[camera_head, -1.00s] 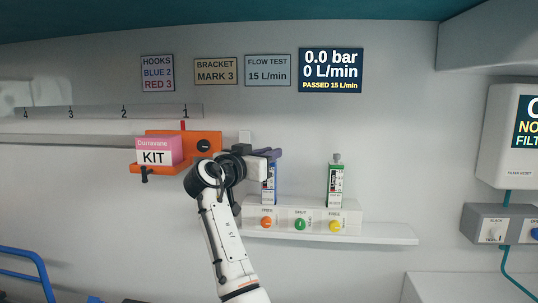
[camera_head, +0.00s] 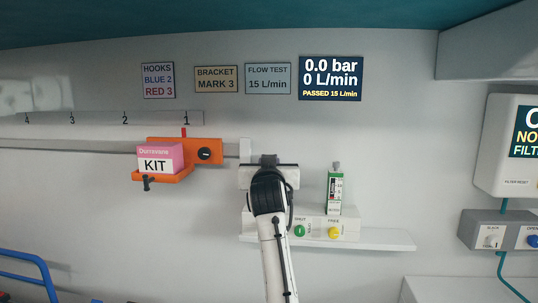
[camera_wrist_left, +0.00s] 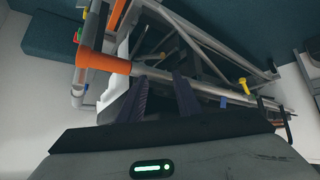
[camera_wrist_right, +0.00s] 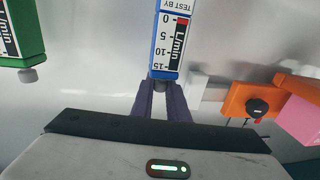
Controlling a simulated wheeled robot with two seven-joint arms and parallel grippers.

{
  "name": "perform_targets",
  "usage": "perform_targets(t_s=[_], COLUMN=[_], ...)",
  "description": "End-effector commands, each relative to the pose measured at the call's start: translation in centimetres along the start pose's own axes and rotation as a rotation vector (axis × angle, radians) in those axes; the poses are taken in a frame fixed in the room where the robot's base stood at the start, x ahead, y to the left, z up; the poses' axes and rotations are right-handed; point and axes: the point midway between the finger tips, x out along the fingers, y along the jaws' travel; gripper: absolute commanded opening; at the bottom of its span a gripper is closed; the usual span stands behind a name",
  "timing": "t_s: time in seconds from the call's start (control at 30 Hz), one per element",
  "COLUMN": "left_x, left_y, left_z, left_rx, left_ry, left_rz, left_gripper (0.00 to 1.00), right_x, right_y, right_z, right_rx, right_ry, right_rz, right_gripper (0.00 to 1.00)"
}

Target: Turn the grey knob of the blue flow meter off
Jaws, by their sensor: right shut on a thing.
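The blue flow meter (camera_wrist_right: 170,42) shows upside down in the right wrist view, with its L/min scale facing me. In the head view it is hidden behind my right arm. Its grey knob (camera_wrist_right: 161,84) is mostly hidden between the fingers of my right gripper (camera_wrist_right: 161,90), which is shut on it. In the head view my right gripper is hidden behind its own wrist. My left gripper (camera_wrist_left: 160,80) is open and empty, pointing at a clutter of tubes and rails. The display (camera_head: 331,78) reads 0.0 bar, 0 L/min, PASSED 15 L/min.
A green flow meter (camera_head: 334,192) stands right of my arm above the outlet block (camera_head: 318,229) on a white shelf (camera_head: 375,239). An orange bracket (camera_head: 208,153) with a pink kit box (camera_head: 160,159) hangs at left. A filter box (camera_head: 507,165) is at right.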

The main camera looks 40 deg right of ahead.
Motion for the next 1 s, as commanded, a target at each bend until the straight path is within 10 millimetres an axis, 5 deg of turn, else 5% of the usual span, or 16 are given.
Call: perform_targets(t_s=[0.6, 1.0], left_x=[-0.6, 0.0], left_y=[0.1, 0.0], left_z=[-0.6, 0.1], left_rx=[0.000, 0.000], left_ry=[0.002, -0.001], left_rz=[0.000, 0.000], left_gripper=[0.31, 0.31], right_x=[0.2, 0.1], right_y=[0.3, 0.1], right_z=[0.3, 0.3], right_rx=[-0.010, -0.003], right_ry=[-0.003, -0.006], right_rz=[-0.537, -0.710], right_gripper=[0.00, 0.00])
